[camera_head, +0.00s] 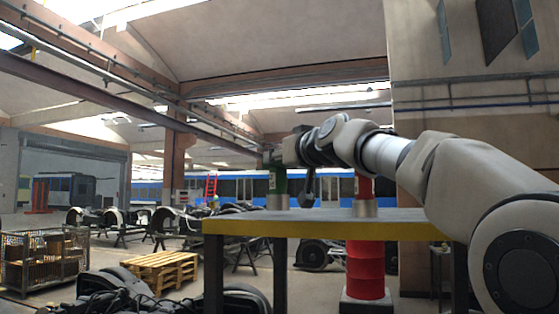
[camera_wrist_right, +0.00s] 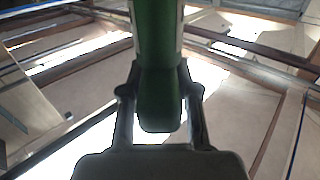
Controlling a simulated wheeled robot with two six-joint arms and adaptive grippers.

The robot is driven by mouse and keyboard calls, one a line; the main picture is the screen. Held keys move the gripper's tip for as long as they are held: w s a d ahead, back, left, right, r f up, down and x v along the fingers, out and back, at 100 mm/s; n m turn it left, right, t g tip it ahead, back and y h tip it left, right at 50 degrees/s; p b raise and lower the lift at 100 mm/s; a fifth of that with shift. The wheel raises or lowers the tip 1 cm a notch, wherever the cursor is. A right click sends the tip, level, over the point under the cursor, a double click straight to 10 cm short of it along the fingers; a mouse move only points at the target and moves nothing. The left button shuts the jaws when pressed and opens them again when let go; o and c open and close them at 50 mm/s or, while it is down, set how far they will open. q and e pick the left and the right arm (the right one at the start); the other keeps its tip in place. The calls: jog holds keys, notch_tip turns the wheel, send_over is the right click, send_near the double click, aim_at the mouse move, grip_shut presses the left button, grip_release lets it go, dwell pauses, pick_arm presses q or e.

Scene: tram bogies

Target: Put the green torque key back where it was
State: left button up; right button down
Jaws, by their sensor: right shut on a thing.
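The green torque key (camera_head: 278,186) is upright, with a metal lower end, over the far left part of the yellow-edged table (camera_head: 330,229). I cannot tell whether it touches the tabletop. My right gripper (camera_head: 274,160) is at its upper part. In the right wrist view the green key (camera_wrist_right: 159,95) sits between the two fingers of my right gripper (camera_wrist_right: 160,92), which is shut on it. A red key-like tool (camera_head: 364,188) with a metal lower end stands on the table to the right, partly behind my right arm. My left gripper is not in view.
A wooden pallet (camera_head: 160,270) and a wire crate (camera_head: 42,262) are on the floor at left. Bogies (camera_head: 115,217) and a blue tram (camera_head: 325,188) are behind. The tabletop between green and red tools looks clear.

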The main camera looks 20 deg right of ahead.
jog(key=shift+s+a+f, duration=0.1)
jog(key=shift+s+f, duration=0.3)
jog(key=shift+f, duration=0.05)
jog(key=shift+s+a+r, duration=0.1)
jog(key=shift+s+r, duration=0.1)
jog(key=shift+s, duration=0.1)
jog(key=shift+w+f, duration=0.25)
jog(key=shift+f, duration=0.1)
jog(key=c, duration=0.9)
grip_release()
jog(key=shift+w, duration=0.15)
jog(key=shift+o, duration=0.3)
jog(key=shift+s+r, duration=0.1)
jog(key=shift+s, duration=0.15)
jog(key=shift+r, duration=0.15)
jog(key=s+d+b, duration=0.2)
jog(key=s+b, duration=0.9)
jog(key=shift+s+d, duration=0.2)
jog(key=shift+s, duration=0.15)
